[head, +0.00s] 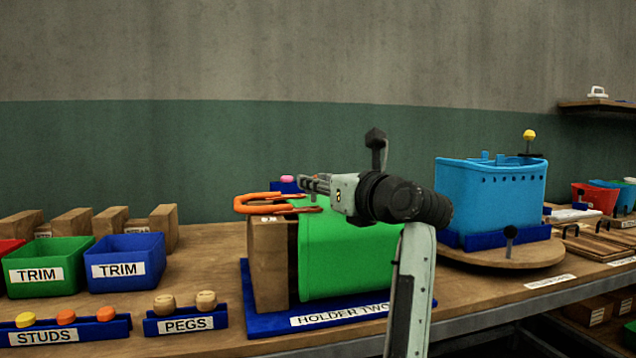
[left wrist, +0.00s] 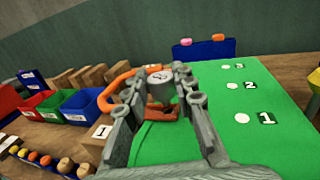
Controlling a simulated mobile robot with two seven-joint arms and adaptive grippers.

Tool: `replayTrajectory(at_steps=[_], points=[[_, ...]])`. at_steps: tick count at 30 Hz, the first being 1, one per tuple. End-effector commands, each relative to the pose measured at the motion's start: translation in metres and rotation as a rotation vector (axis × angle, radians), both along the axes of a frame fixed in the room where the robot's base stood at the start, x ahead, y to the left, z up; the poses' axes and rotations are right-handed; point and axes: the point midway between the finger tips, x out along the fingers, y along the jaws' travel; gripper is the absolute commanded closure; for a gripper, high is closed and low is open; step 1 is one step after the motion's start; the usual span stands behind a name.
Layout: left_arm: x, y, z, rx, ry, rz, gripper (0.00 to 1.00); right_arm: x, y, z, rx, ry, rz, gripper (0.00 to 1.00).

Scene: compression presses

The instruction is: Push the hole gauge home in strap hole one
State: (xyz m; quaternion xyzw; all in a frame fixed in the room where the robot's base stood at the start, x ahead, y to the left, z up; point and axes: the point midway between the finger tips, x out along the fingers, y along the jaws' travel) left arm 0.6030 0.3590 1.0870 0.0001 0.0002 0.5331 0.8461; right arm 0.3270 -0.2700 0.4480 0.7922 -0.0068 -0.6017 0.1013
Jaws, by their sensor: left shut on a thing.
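The green holder body (head: 345,245) stands on the blue Holder Two base (head: 255,318). In the left wrist view its green face (left wrist: 210,140) shows white round spots numbered 1 (left wrist: 242,118), 2 and 3. My left gripper (head: 312,183) is above the body's left end, beside an orange U-shaped clamp (head: 250,204), which also shows in the left wrist view (left wrist: 113,90). Its fingers (left wrist: 160,90) are shut on a grey round piece (left wrist: 159,76). I cannot tell whether this is the hole gauge or part of the clamp. My right gripper is not in view.
A wooden block (head: 270,265) stands at the body's left end. A blue rack (left wrist: 200,50) with pink and orange pieces stands behind. TRIM bins (head: 125,265) and trays of studs and pegs lie left. A blue tub (head: 490,200) stands right.

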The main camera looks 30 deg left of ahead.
Motion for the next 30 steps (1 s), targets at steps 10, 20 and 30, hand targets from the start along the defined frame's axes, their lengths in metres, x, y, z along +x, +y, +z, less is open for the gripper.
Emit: replayTrajectory(at_steps=[10,20,30], points=[[0.0,0.0,0.0,0.0,-0.001,0.0,1.0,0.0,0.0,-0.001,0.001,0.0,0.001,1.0],[0.0,0.0,-0.006,-0.001,0.0,0.0,1.0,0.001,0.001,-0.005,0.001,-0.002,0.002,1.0],[0.0,0.0,-0.014,0.0,0.0,0.0,1.0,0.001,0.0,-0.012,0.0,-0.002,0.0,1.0]])
